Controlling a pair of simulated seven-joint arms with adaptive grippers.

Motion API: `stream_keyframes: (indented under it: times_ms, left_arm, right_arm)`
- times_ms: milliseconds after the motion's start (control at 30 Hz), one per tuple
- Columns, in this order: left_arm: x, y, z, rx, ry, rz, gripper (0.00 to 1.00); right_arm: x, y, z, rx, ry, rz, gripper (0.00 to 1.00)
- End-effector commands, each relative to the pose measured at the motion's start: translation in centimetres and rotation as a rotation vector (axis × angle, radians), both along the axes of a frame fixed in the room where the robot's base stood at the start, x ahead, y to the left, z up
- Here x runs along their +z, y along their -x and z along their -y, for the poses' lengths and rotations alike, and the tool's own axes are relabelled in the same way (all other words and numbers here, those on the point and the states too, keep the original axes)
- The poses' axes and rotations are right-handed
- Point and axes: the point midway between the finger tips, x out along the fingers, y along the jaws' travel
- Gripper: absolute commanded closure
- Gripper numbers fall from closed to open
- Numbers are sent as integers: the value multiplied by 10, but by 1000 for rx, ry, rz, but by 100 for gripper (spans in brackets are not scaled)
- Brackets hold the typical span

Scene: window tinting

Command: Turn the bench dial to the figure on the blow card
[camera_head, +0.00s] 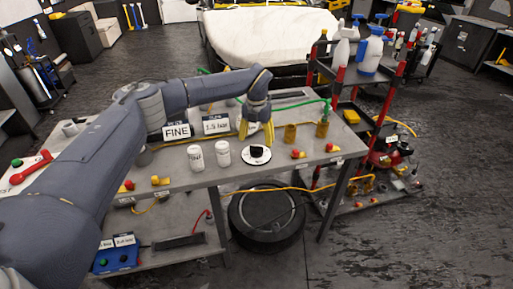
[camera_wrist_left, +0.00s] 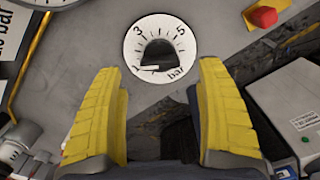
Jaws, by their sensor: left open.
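The bench dial (camera_head: 256,154) is a round white plate with a black knob near the bench's front edge. In the left wrist view the dial (camera_wrist_left: 155,50) carries 1, 3, 5 and "bar", and its white pointer lies close to the 1. A white card (camera_head: 216,126) on the bench reads 1.5 bar; its small top line is too small to read. My left gripper (camera_head: 257,138) points down just above and behind the dial. In the wrist view its yellow fingers (camera_wrist_left: 158,72) are wide apart, with nothing between them, short of the knob. My right gripper is out of view.
A FINE card (camera_head: 176,132) stands left of the bar card. Two white canisters (camera_head: 208,155) stand left of the dial. Red-and-yellow valves (camera_head: 298,154) lie to the right, and brass-coloured cups (camera_head: 290,133) stand behind them. A red-posted cart (camera_head: 335,100) with bottles is beyond.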

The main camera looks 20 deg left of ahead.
Motion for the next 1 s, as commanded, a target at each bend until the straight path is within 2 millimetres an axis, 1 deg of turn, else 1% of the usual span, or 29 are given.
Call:
stream_keyframes:
  times_ms: [33,100,333,533,833,1000]
  left_arm:
    - [-8,1,0,1,0,-2,27]
    - [-18,1,0,1,1,-3,27]
    - [-38,0,0,2,0,-2,27]
    - [-44,0,0,1,0,0,27]
    - [-45,0,0,1,0,0,26]
    - [-45,0,0,1,0,0,46]
  right_arm:
    - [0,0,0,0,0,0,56]
    - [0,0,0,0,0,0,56]
    - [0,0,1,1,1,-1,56]
    - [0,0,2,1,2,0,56]
    - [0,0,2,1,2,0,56]
    - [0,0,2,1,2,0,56]
